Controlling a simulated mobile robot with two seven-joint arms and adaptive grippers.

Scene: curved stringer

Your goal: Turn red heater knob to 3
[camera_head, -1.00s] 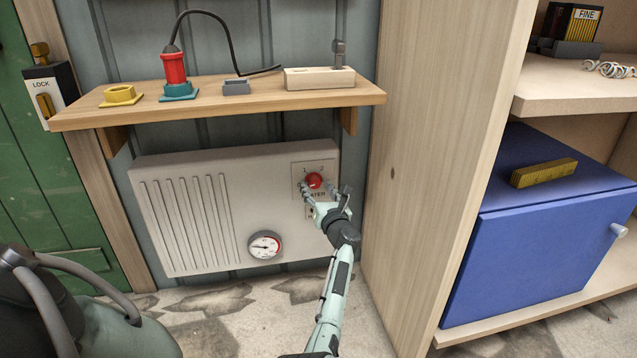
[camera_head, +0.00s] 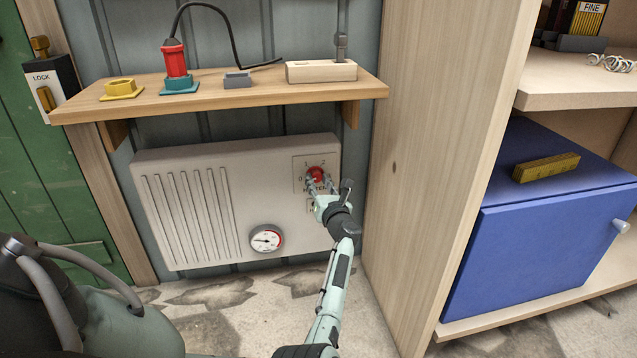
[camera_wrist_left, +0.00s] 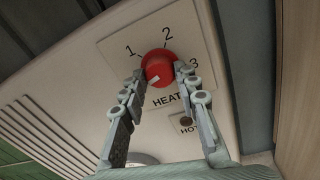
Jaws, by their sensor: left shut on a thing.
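The red heater knob (camera_head: 316,174) sits on a pale dial plate at the upper right of the white heater (camera_head: 190,240). In the left wrist view the knob (camera_wrist_left: 159,66) has the numbers 1, 2 and 3 around its upper side, and a small pale mark low on its face. I cannot tell which number it points to. My left gripper (camera_head: 317,182) is at the knob, with one finger on each side, shut on it. In the left wrist view the fingers hide part of the plate. My right gripper is not in view.
A round gauge (camera_head: 266,239) is on the heater below and left of the knob. A wooden shelf (camera_head: 225,101) juts out above the heater. A tall wooden panel (camera_head: 420,150) stands close on the right. An indicator labelled HOT (camera_wrist_left: 186,121) is below the knob.

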